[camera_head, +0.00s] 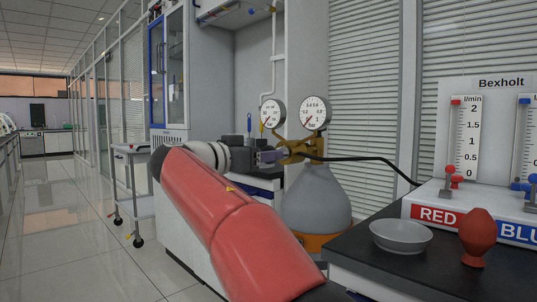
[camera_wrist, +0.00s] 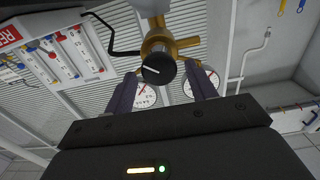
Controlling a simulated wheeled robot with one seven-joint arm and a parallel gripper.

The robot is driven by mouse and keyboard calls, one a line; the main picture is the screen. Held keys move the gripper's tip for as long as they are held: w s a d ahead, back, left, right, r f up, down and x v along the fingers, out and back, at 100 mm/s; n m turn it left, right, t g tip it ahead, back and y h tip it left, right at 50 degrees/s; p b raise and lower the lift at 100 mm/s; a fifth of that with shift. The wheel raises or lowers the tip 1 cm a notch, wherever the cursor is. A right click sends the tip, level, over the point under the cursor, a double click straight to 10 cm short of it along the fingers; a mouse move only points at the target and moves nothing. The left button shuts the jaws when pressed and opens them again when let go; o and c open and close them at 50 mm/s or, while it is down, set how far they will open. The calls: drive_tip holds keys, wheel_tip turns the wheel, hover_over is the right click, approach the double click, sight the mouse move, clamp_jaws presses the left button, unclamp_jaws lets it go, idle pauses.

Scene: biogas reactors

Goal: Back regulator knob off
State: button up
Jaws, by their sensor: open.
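The regulator is a brass body (camera_head: 306,148) with two round gauges, left (camera_head: 272,113) and right (camera_head: 314,112), on a grey cylinder (camera_head: 315,205) with an orange band. In the wrist view its round black knob (camera_wrist: 159,69) with a white pointer line faces my camera, in front of the brass body (camera_wrist: 184,43). My gripper (camera_wrist: 163,76) is open, with one purple finger on each side of the knob and visible gaps between. Depth contact cannot be told. In the head view my gripper (camera_head: 268,156) is beside the regulator, and the knob is hidden there.
A black hose (camera_head: 375,159) runs right from the regulator to the flowmeter panel (camera_head: 490,120). A dark bench (camera_head: 390,265) at right holds a grey bowl (camera_head: 400,236) and a red bulb (camera_head: 477,237). A white cart (camera_head: 130,185) stands left; the aisle floor is clear.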

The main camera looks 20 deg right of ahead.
drive_tip(key=shift+x, duration=1.2)
drive_tip(key=c, duration=0.9)
drive_tip(key=shift+o, duration=0.2)
